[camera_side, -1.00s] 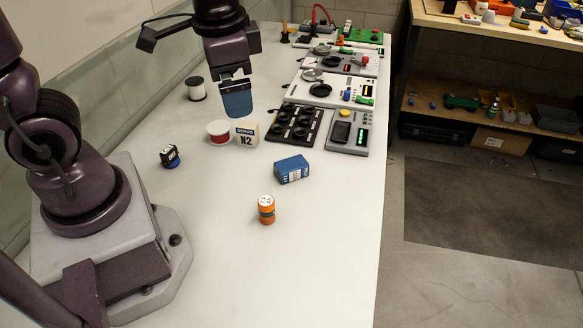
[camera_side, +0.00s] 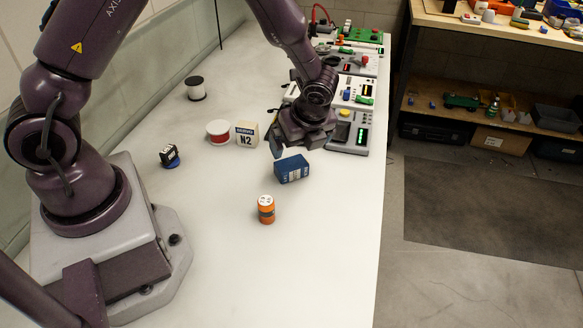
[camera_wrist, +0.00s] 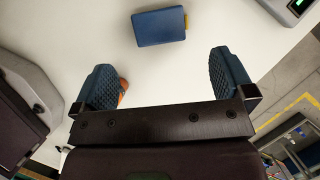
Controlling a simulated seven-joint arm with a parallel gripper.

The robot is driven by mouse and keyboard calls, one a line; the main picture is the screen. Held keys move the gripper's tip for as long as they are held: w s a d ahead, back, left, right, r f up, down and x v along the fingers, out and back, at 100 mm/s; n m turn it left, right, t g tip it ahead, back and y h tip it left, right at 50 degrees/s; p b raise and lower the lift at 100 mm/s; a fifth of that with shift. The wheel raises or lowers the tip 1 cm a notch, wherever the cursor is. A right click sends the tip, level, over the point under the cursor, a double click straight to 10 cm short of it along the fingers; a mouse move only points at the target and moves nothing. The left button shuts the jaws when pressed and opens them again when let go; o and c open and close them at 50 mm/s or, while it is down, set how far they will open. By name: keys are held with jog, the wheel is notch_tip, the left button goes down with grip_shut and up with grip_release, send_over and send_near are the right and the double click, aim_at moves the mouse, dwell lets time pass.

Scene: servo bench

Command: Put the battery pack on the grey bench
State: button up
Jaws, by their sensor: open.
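The blue box with a white printed label, which looks like the battery pack (camera_side: 291,169), lies on the pale grey bench top (camera_side: 215,255). In the wrist view the pack (camera_wrist: 159,27) shows a plain blue face and a small yellow piece at its right end. My gripper (camera_side: 277,147) is just behind the pack in the side view, tilted, and looks apart from it. In the wrist view my gripper (camera_wrist: 165,82) is open with nothing between its two blue padded fingers. The pack lies ahead of the fingertips there.
An orange cylinder (camera_side: 266,209) stands in front of the pack; part of it shows behind the left finger in the wrist view. An N2 box (camera_side: 247,134), a red spool (camera_side: 219,132) and a small black-blue part (camera_side: 170,157) are to the left. The front bench is clear.

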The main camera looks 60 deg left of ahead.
aim_at(292, 162)
jog(key=x, duration=1)
jog(key=shift+d, duration=0.15)
jog(key=c, duration=0.9)
jog(key=shift+r, duration=0.15)
